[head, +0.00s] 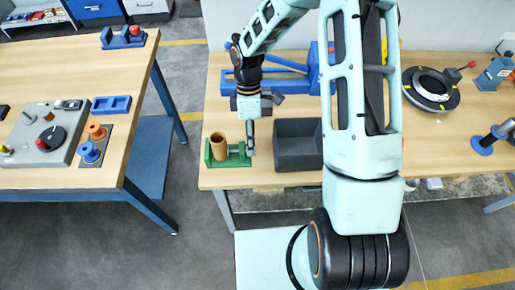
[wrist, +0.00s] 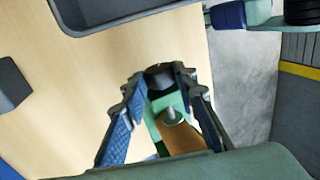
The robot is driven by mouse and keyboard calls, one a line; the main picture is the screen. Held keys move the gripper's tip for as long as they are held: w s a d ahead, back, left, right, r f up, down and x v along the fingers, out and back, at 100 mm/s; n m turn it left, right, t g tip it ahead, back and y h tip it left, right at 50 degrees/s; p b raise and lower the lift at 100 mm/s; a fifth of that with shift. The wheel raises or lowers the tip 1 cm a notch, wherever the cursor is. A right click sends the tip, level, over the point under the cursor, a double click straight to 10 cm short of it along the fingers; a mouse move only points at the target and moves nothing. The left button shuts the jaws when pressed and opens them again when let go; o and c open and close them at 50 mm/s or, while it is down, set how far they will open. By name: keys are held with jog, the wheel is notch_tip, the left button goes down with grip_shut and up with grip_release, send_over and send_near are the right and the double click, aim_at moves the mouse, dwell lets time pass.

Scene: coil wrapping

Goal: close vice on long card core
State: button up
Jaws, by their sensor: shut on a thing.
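A small green vice (head: 236,161) stands near the front left edge of the right-hand wooden table. A brown card core (head: 218,145) stands upright in it; I cannot tell whether the jaws press on it. In the wrist view the core (wrist: 184,140) lies beyond the metal screw (wrist: 172,116) of the green vice (wrist: 153,123). My gripper (head: 250,151) points down at the right end of the vice. In the wrist view my gripper (wrist: 160,78) is shut on the vice's black knob (wrist: 160,74), with a fingertip on each side. The far jaw is partly hidden.
A dark grey bin (head: 298,158) stands close to the right of my gripper. A blue fixture (head: 282,68) lies behind it. A black ring tool (head: 432,88) sits further right. Another table at left holds a grey control panel (head: 28,140) and spools. A floor gap separates the tables.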

jog(key=o, duration=0.7)
jog(key=shift+w+d, duration=0.15)
jog(key=shift+w, duration=0.05)
jog(key=shift+s, duration=0.1)
jog(key=t+b, duration=0.2)
jog(key=b, duration=0.1)
jog(key=shift+s+f+t, duration=0.1)
jog(key=shift+s+t, duration=0.3)
jog(key=shift+s+r+t+b, duration=0.1)
jog(key=shift+r+t+b, duration=0.15)
jog(key=shift+t+b, duration=0.3)
jog(key=shift+f+t+b, duration=0.25)
jog(key=shift+f+b, duration=0.05)
jog(key=shift+b, duration=0.75)
jog(key=shift+s+t+b, duration=0.2)
jog(key=shift+t+b, duration=0.2)
jog(key=shift+b, duration=0.7)
jog(key=t+b, duration=0.1)
jog(key=b, duration=0.3)
jog(key=shift+s+t, duration=0.2)
jog(key=shift+t, duration=0.2)
jog(key=shift+r+b, duration=0.2)
jog(key=shift+b, duration=0.45)
